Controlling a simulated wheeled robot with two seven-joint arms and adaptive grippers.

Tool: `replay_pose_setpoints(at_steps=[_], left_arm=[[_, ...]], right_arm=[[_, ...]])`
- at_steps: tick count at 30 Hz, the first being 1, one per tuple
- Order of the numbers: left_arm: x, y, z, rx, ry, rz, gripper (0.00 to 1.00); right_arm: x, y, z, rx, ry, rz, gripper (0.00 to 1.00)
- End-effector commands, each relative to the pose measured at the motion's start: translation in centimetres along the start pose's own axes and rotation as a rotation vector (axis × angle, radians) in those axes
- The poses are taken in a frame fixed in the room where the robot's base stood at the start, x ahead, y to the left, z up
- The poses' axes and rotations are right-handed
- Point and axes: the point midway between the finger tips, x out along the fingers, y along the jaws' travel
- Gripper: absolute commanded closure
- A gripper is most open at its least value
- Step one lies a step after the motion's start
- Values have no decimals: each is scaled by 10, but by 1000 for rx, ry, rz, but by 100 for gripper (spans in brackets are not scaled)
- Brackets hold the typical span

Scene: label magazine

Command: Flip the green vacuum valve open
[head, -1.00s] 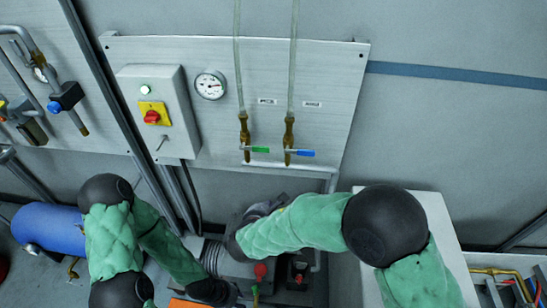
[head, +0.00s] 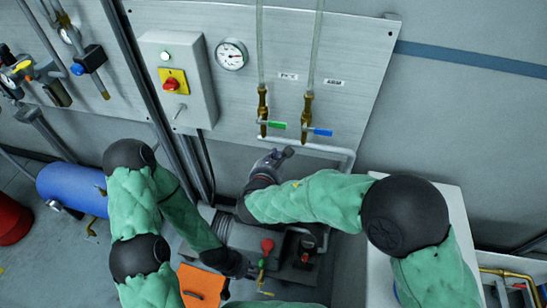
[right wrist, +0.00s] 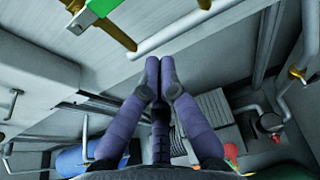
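The green vacuum valve handle (head: 272,124) points right, roughly level, from a brass valve body (head: 262,108) under a clear hose on the wall panel. In the right wrist view the green handle (right wrist: 97,12) is at the upper left, apart from my fingers. My right gripper (head: 281,154) is just below the handle in the head view. In the right wrist view my right gripper (right wrist: 160,62) has its fingertips together with nothing visible between them. My left gripper (head: 246,270) is low, beside the pump; its fingers are too small and dark to judge.
A similar valve with a blue handle (head: 320,132) is just right of the green one. A grey pipe (head: 315,148) runs below both. A gauge (head: 231,54) and a switch box (head: 178,85) are to the left. A red knob (head: 267,245) stands near my left gripper.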

Motion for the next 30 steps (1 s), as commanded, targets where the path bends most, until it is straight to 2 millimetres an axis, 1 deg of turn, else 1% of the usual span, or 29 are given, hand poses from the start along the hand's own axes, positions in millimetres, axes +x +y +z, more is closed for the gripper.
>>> replay_pose_setpoints(at_steps=[1,10,11,12,13,18,22,30], left_arm=[[6,-2,0,0,0,0,69],[22,-8,-1,0,0,0,69],[22,-8,-1,0,0,0,69],[22,-8,-1,0,-1,0,69],[22,-8,-1,0,0,0,69],[23,-8,-1,0,0,0,69],[24,-8,-1,0,0,0,69],[24,-8,-1,0,0,0,69]], right_arm=[[12,-1,-3,2,1,-3,100],[67,-1,-4,2,2,-2,100],[67,0,2,3,-2,-1,100],[62,0,11,4,-4,1,100],[60,0,16,4,-4,1,100],[54,0,32,2,-1,2,100],[52,0,36,1,0,1,100],[51,0,38,0,1,0,100]])
